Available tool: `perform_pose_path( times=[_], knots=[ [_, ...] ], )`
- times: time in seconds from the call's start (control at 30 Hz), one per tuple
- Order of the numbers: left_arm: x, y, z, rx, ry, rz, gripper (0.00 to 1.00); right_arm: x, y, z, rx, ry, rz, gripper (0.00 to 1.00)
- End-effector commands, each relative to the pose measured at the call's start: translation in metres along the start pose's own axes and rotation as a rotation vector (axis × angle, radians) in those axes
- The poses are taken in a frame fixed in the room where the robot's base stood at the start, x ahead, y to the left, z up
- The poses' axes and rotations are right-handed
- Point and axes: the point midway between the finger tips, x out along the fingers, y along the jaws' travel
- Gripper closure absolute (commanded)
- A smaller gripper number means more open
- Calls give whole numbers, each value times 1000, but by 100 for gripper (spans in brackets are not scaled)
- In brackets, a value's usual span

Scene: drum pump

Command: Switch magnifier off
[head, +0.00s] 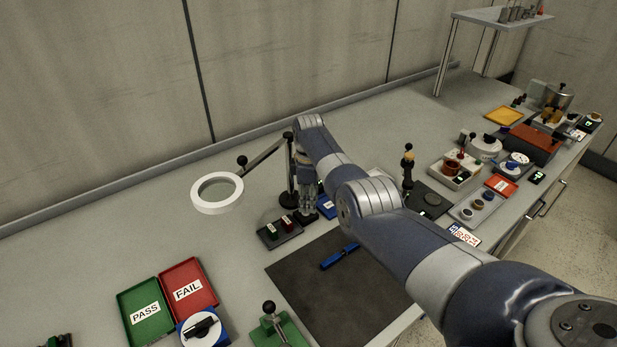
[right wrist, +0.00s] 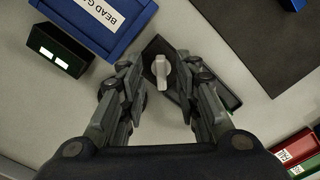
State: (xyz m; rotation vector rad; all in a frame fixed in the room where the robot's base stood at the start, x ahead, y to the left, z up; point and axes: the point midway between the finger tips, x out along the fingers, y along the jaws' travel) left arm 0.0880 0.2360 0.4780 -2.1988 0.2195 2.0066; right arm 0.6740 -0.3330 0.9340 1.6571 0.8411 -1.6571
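The magnifier (head: 232,199) has a white ring on a jointed dark arm, left of its post on the bench. My right gripper (head: 307,208) points down beside the post and partly hides what is under it. In the right wrist view my right gripper (right wrist: 158,70) is open, with a finger on each side of a pale grey knob (right wrist: 161,73). The knob sits on a dark base (right wrist: 232,101) and looks like a switch. I see a gap around the knob and cannot tell whether either finger touches it. My left gripper is not in view.
A blue box (right wrist: 92,25) and a small dark box with lit windows (right wrist: 58,50) stand close to the gripper. A dark tray (head: 279,234) with red and green blocks is in front. A dark mat (head: 340,290) holds a blue tool (head: 339,256). The bench's left back is clear.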

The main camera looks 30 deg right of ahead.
Motion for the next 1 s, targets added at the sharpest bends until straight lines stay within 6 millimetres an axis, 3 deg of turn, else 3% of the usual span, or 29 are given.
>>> perform_pose_path(
  times=[0.5, 0.7, 1.0],
  knots=[
    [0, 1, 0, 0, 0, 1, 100, -91, 0, 0, -2, 1, 2, 70],
    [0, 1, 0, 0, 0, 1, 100, -103, 0, 0, -1, 1, 1, 70],
    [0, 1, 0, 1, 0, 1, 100, -103, 0, 0, -1, 0, 1, 70]
  ],
)
